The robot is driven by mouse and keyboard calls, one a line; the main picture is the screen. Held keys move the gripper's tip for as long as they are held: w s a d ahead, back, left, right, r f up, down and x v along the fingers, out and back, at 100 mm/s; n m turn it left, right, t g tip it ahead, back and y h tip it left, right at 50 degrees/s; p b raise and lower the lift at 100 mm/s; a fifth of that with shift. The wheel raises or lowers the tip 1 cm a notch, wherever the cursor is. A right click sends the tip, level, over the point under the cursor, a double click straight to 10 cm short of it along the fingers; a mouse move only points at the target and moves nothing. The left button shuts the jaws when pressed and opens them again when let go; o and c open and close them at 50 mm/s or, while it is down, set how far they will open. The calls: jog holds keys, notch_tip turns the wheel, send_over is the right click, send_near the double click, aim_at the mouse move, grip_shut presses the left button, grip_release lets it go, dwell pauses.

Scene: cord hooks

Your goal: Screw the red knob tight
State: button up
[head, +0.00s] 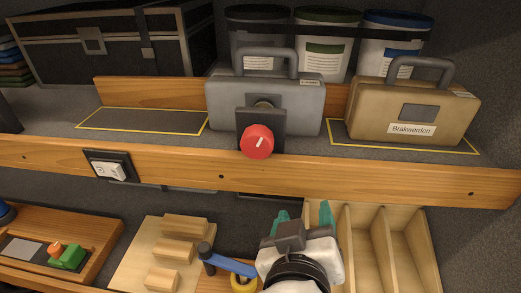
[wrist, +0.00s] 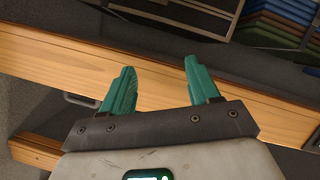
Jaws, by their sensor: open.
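The red knob (head: 257,141) is round with a white pointer mark. It sits on a dark bracket (head: 275,124) at the wooden shelf edge, in front of a grey case. The knob is not visible in the wrist view. My gripper (head: 304,212) is below and to the right of the knob in the head view, apart from it, with its teal fingers spread and nothing between them. In the wrist view my gripper (wrist: 158,80) is open and empty, in front of a wooden board.
A grey case (head: 222,105) and a tan case (head: 375,105) stand on the upper shelf. A wooden rail (head: 330,179) runs across, with a white switch (head: 109,169). Below are a divided wooden tray (head: 425,245), wooden blocks (head: 184,226) and a blue-handled tool (head: 228,263).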

aim_at(255, 148)
jog(key=s+a+r+t+y+b, duration=0.1)
jog(key=s+a+r+t, duration=0.35)
jog(key=a+r, duration=0.45)
jog(key=shift+g, duration=0.25)
jog(key=w, duration=0.3)
jog(key=w+d+p, duration=0.1)
jog(key=w, duration=0.3)
jog(key=w+r, duration=0.1)
jog(key=w, duration=0.2)
jog(key=shift+w+d+r+p, duration=0.1)
jog(key=shift+w+d+p, duration=0.1)
jog(key=shift+p, duration=0.2)
jog(key=shift+c, duration=0.2)
jog(key=c, duration=0.7)
jog(key=shift+b, duration=0.3)
